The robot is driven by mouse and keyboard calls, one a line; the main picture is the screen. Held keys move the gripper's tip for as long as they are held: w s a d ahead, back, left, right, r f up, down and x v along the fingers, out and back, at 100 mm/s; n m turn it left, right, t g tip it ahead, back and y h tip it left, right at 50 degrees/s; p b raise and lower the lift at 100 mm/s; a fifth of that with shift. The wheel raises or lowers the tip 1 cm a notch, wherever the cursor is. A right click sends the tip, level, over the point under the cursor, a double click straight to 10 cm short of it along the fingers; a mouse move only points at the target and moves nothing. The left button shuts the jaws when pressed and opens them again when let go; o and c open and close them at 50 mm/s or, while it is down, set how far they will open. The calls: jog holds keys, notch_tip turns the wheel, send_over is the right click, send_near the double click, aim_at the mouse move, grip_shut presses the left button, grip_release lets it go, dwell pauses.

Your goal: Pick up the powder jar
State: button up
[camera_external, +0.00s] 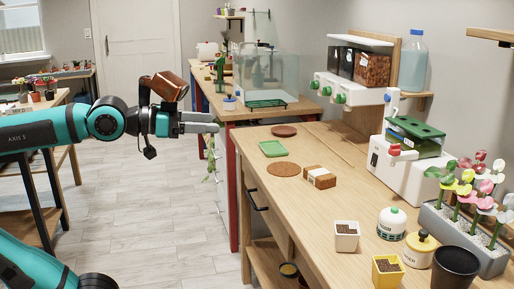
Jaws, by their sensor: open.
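Two small lidded jars stand near the front right of the wooden bench. One is a white jar with a dark green band (391,224); the other is a cream jar with a yellow lid (420,249) and dark lettering. The lettering is too small to tell which is the powder jar. My gripper (216,122) is open and empty. It is in the air left of the bench, pointing right, well apart from both jars.
A white soil pot (346,236), yellow soil pot (387,269), black pot (455,267) and flower planter (464,238) crowd around the jars. A brown block (320,177) and round brown mat (283,169) lie farther back. The bench's middle is mostly clear.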

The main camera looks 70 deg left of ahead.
jog(key=w+d+r+n+g+h, duration=0.1)
jog(key=w+d+g, duration=0.1)
jog(key=w, duration=0.3)
jog(key=w+d+r+g, duration=0.1)
jog(key=w+d+r, duration=0.1)
jog(key=w, duration=0.4)
jog(key=n+g+y, duration=0.3)
jog(key=n+g, duration=0.2)
jog(key=g, duration=0.6)
send_over(422, 238)
jog(key=s+d, duration=0.2)
jog(key=s, duration=0.1)
notch_tip(422, 238, down, 9)
jog(key=x, duration=1.1)
jog(key=shift+w+a+f, duration=0.15)
jog(key=shift+a+f, duration=0.1)
jog(key=shift+f, duration=0.1)
jog(key=shift+d+x, duration=0.15)
jog(key=shift+x, duration=1.2)
jog(key=shift+d+x, duration=0.1)
jog(key=shift+x, duration=1.25)
jog(key=c, duration=1)
